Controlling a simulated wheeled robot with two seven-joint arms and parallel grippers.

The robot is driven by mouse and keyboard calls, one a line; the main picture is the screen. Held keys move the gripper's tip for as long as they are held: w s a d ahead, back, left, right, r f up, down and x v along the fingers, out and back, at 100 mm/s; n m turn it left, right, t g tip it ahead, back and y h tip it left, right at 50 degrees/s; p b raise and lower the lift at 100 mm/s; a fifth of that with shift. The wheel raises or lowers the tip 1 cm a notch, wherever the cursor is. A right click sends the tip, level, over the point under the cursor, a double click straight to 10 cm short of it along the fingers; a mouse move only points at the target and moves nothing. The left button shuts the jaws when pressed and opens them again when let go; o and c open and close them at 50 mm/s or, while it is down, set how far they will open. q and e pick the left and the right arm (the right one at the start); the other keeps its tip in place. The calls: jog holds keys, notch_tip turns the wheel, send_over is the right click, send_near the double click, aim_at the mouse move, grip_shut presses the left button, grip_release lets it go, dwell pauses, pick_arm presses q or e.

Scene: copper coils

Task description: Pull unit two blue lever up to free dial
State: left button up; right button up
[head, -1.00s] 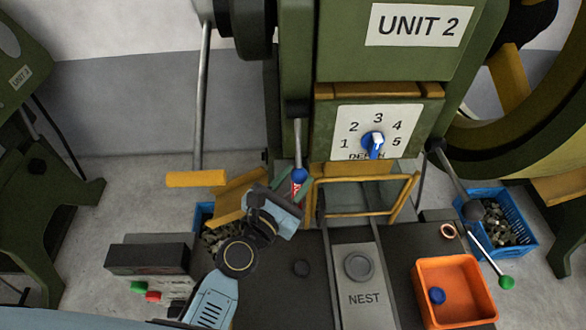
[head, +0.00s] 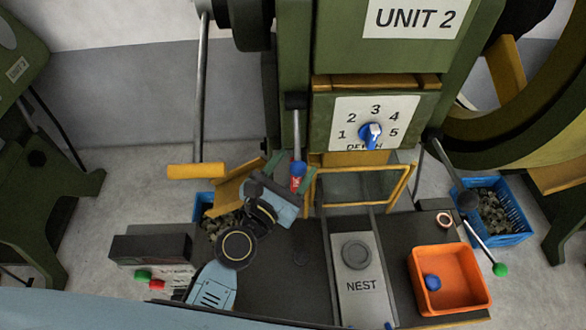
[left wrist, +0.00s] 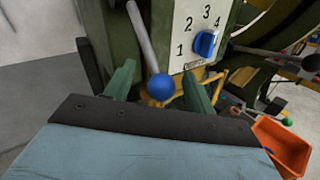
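The unit two lever is a grey rod (head: 296,135) hanging from a dark pivot on the green press, with a blue ball knob (head: 298,168) at its lower end. The blue knob also shows in the left wrist view (left wrist: 160,87). My left gripper (head: 290,172) is open at the knob; in the wrist view its green fingers (left wrist: 158,88) stand on either side of it with visible gaps. The dial (head: 371,135), with a blue and white pointer, sits on a white plate numbered 1 to 5, right of the lever. My right gripper is not in view.
A yellow guard frame (head: 362,187) stands just right of the lever. A green-knobbed lever (head: 499,269) is at the right. An orange bin (head: 470,300), a grey NEST block (head: 360,285) and a red-and-green button box (head: 150,250) are around the table. A yellow-handled rod (head: 196,171) hangs at left.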

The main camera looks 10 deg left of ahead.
pick_arm(q)
jog(key=shift+s+f, duration=0.1)
jog(key=shift+s+a+f, duration=0.15)
jog(key=shift+s, duration=0.3)
jog(key=b+v, duration=0.3)
jog(key=v, duration=0.9)
jog(key=shift+r+b, duration=0.2)
jog(key=shift+b, duration=0.2)
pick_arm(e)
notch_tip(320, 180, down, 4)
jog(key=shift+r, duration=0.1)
pick_arm(q)
jog(key=shift+s+a, duration=0.1)
jog(key=shift+s, duration=0.05)
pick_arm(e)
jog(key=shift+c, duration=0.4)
